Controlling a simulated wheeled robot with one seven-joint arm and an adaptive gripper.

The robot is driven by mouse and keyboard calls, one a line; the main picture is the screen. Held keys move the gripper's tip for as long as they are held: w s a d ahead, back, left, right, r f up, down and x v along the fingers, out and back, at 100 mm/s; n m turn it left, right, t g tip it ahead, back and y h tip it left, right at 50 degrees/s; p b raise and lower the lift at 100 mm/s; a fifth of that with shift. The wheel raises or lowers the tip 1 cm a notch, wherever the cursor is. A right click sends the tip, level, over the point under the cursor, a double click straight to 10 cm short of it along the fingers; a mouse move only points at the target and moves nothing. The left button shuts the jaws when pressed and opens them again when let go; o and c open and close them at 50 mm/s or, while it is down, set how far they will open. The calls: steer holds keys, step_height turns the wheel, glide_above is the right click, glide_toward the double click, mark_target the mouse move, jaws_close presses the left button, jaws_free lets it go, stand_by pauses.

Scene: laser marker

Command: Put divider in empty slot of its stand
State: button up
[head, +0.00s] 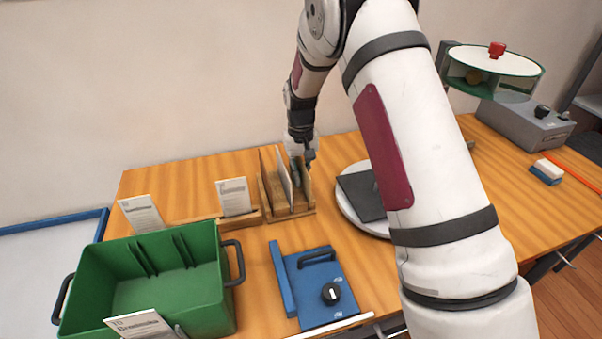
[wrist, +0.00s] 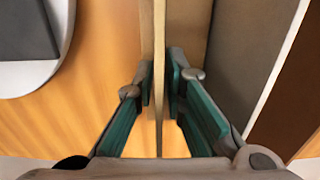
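My gripper (head: 303,160) points down over the right part of the wooden stand (head: 290,213). In the wrist view my gripper (wrist: 159,85) has its green-padded fingers close together on either side of a thin, light wooden panel, the divider (wrist: 158,65), seen edge-on. The divider runs upright between the pads. The stand holds other upright panels, among them a pale one (head: 284,178) left of my gripper. A grey panel (wrist: 238,50) shows right of the divider in the wrist view. I cannot tell whether the divider's lower edge is seated.
A green bin (head: 205,300) stands at the front left, with cards nearby. A blue box with a knob (head: 318,300) lies in front of the stand. A round white plate with a dark square (head: 360,195) is close on the right. The wall is behind.

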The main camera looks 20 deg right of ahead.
steer(key=shift+o, duration=0.2)
steer(key=shift+r, duration=0.1)
step_height(320, 180, up, 11)
steer(key=shift+f+b, duration=0.15)
steer(key=shift+b, duration=0.35)
steer(key=shift+s+r, duration=0.1)
steer(key=shift+r, duration=0.85)
steer(key=s+r+t, duration=0.2)
steer(key=s+r, duration=1.1)
steer(key=s, duration=0.3)
steer(key=s+t, duration=0.2)
steer(key=s, duration=1.7)
steer(key=shift+d+f+t, duration=0.15)
steer(key=shift+f+t, duration=0.1)
steer(key=shift+t, duration=0.15)
steer(key=shift+s, duration=0.1)
